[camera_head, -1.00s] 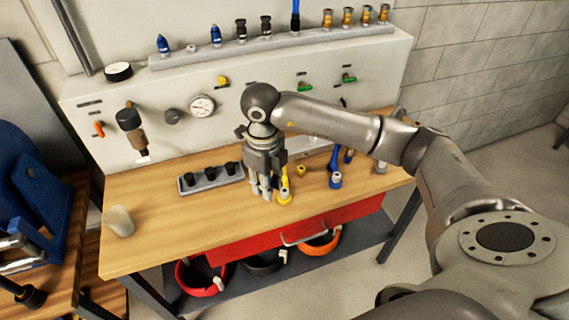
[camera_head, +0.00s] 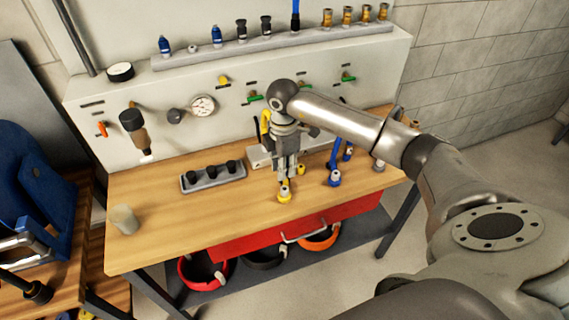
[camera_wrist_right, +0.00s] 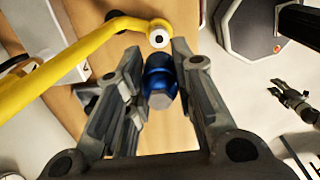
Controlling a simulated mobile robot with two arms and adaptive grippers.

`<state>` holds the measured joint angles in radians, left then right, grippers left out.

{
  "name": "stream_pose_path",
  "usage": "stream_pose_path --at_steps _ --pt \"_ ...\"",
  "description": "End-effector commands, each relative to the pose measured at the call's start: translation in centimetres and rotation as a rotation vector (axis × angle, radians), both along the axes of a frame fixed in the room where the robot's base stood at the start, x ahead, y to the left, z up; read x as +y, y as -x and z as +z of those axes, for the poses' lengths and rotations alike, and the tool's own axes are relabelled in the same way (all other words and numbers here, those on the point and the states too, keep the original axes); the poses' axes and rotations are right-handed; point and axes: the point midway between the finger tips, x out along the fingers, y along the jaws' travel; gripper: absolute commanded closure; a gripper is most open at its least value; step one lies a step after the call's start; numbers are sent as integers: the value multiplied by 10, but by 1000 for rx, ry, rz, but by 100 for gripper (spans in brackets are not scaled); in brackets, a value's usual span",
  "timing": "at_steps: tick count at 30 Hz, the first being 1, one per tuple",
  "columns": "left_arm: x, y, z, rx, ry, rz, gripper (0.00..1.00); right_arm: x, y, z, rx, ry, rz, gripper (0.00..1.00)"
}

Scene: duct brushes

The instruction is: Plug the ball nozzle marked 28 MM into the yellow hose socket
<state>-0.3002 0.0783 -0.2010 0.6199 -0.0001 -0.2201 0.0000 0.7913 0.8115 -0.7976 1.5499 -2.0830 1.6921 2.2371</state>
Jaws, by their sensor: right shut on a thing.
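My right gripper (camera_head: 287,175) points down over the bench, just above the yellow hose socket (camera_head: 285,195). In the wrist view, its two fingers (camera_wrist_right: 157,70) are shut on a blue nozzle (camera_wrist_right: 160,80) with a grey end. Its 28 MM mark cannot be read. The yellow hose (camera_wrist_right: 75,65) arches in from the left in the wrist view, and its pale round socket end with a dark hole (camera_wrist_right: 158,38) is close past the nozzle, seemingly apart. What looks like my left gripper (camera_wrist_right: 293,102) is small at the wrist view's right edge; its fingers are unclear.
A blue hose socket (camera_head: 334,178) stands to the right. A grey tray with several black fittings (camera_head: 213,178) and a pale cup (camera_head: 124,220) are to the left. The panel (camera_head: 100,120) with valves and a gauge rises behind.

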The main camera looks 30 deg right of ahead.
Motion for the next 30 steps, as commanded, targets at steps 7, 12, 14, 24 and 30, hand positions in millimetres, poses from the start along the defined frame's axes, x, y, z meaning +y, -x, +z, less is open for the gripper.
stream_pose_path --at_steps 7,12,14,24,30 --pt "1 0 1 0 -1 0 60 -3 -1 -1 0 0 -77 100" --pt "2 0 1 0 -2 0 60 -3 -1 -1 0 0 -75 100" --pt "2 0 1 0 -2 0 60 -3 -1 -2 0 0 -74 100" --pt "2 0 -11 0 -2 0 60 -3 0 -17 1 1 -72 100" --pt "2 -1 -25 0 -2 0 60 -3 0 -36 2 1 -71 100"
